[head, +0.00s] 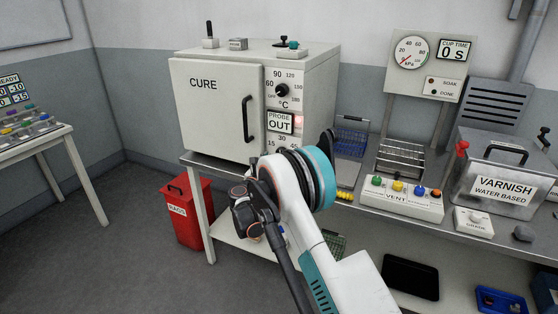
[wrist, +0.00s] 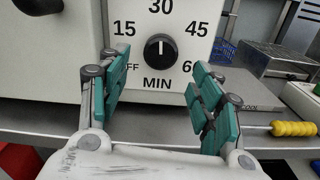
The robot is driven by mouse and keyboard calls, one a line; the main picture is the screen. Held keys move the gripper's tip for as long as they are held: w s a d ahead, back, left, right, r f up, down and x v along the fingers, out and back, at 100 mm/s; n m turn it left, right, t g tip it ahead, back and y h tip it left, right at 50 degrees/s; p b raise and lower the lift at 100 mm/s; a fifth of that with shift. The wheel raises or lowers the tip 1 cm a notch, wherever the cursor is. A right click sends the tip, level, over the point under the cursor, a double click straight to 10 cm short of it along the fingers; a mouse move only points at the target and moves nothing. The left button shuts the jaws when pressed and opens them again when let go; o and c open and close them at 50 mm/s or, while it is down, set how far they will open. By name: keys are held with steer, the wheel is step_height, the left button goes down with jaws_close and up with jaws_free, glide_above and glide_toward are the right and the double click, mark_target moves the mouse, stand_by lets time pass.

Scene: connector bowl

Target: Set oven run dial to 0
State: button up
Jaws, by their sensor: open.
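The oven's run dial (wrist: 160,48) is a round black knob on the white front panel, above the word MIN. Its white mark points straight up toward 30. The scale reads OFF, 15, 30, 45 and 60, with OFF partly hidden by the left finger. My gripper (wrist: 160,74) is open and empty in front of the panel, with one teal-padded finger on each side of the dial. The fingers appear apart from the knob. In the head view the oven (head: 215,105) stands on the bench, and my arm hides most of the run dial.
A second dial (head: 282,90), marked °C, and a PROBE OUT display (head: 280,123) sit above the run dial. The oven door (head: 215,125) is closed. A yellow-handled tool (wrist: 294,129) lies on the bench at right. A VENT button box (head: 400,200) stands further right.

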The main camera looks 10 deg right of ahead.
steer(key=shift+b+x, duration=0.6)
steer(key=shift+x, duration=2.1)
steer(key=shift+c, duration=0.6)
steer(key=c, duration=0.9)
